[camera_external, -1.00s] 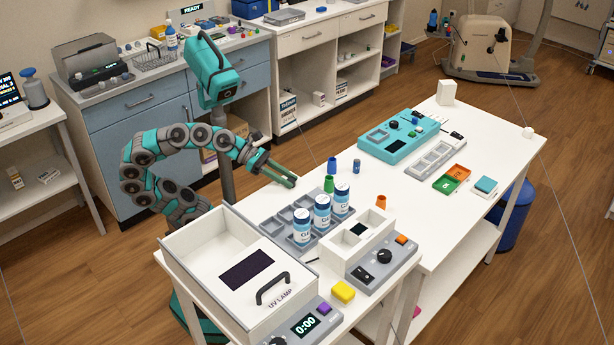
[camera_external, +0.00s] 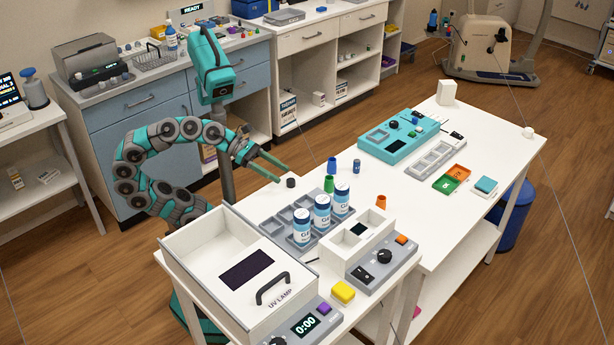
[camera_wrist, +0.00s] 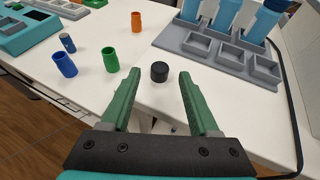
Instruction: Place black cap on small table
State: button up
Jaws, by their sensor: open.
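The black cap (camera_external: 291,183) stands on the white table (camera_external: 262,200) near its left edge, beside the grey rack. In the wrist view the black cap (camera_wrist: 159,71) sits on the white surface just beyond and between my fingertips. My gripper (camera_external: 268,166) is open and empty, its two green fingers spread apart. In the wrist view my gripper (camera_wrist: 158,75) has a finger on each side of the cap's line, and neither finger appears to touch the cap.
A grey rack (camera_external: 271,228) with several blue-and-white bottles stands beside the cap. Green (camera_external: 329,184), blue (camera_external: 331,166) and orange (camera_external: 381,201) cups stand nearby, with a small blue vial (camera_external: 357,166). A UV lamp box (camera_external: 204,232) stands at the front.

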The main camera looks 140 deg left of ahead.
jog(key=v, duration=0.8)
dwell(0.4)
